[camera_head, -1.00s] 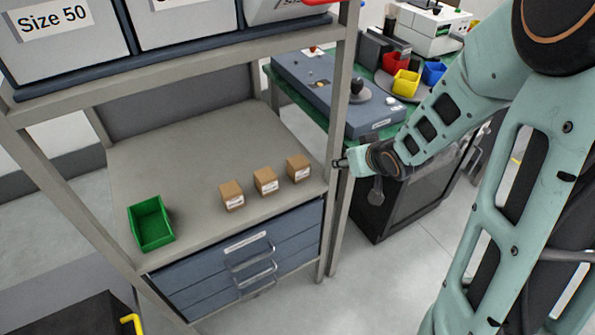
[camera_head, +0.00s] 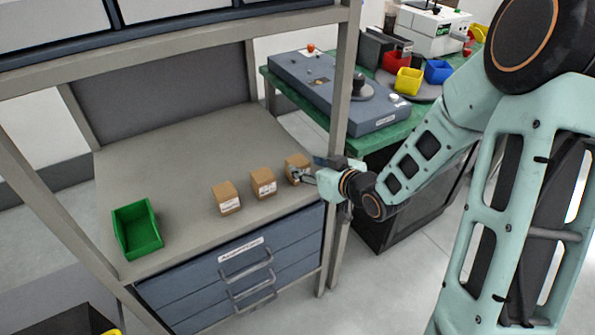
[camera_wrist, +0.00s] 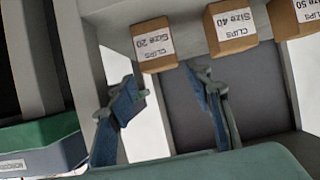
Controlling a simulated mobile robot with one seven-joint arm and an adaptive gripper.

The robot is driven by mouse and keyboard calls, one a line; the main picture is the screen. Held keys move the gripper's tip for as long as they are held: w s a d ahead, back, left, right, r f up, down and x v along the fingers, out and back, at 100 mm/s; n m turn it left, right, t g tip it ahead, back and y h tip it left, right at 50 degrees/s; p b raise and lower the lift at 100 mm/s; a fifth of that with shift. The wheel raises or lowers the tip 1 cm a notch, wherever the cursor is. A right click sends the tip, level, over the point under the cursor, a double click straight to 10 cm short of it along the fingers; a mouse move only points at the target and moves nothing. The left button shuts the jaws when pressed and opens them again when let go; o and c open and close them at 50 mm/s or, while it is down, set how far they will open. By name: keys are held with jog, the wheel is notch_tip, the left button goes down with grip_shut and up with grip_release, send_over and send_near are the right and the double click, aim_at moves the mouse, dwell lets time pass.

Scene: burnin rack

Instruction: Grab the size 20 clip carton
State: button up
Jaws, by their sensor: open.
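The size 20 clip carton (camera_wrist: 153,44) is a small brown box with a white label reading "CLIPS Size 20" in the wrist view. In the head view it is the rightmost carton (camera_head: 296,165) of the row on the shelf. My gripper (camera_head: 303,176) is at this carton's front right side in the head view, partly covering it. In the wrist view my gripper (camera_wrist: 167,84) has its two fingers spread apart and nothing between them. The carton is just beyond the fingertips, roughly in line with the gap.
The size 40 carton (camera_wrist: 231,27) stands close beside, then the size 50 carton (camera_wrist: 292,14). A green bin (camera_head: 137,230) is at the shelf's left. A rack post (camera_head: 340,130) stands close to my wrist. Drawers (camera_head: 240,270) are below the shelf (camera_head: 180,160).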

aim_at(300, 163)
jog(key=x, duration=0.4)
jog(key=shift+w+a+f+b, duration=0.2)
jog(key=shift+f+b, duration=0.1)
jog(key=shift+b, duration=0.05)
jog(key=c, duration=1)
jog(key=shift+o, duration=0.2)
jog(key=shift+r, duration=0.1)
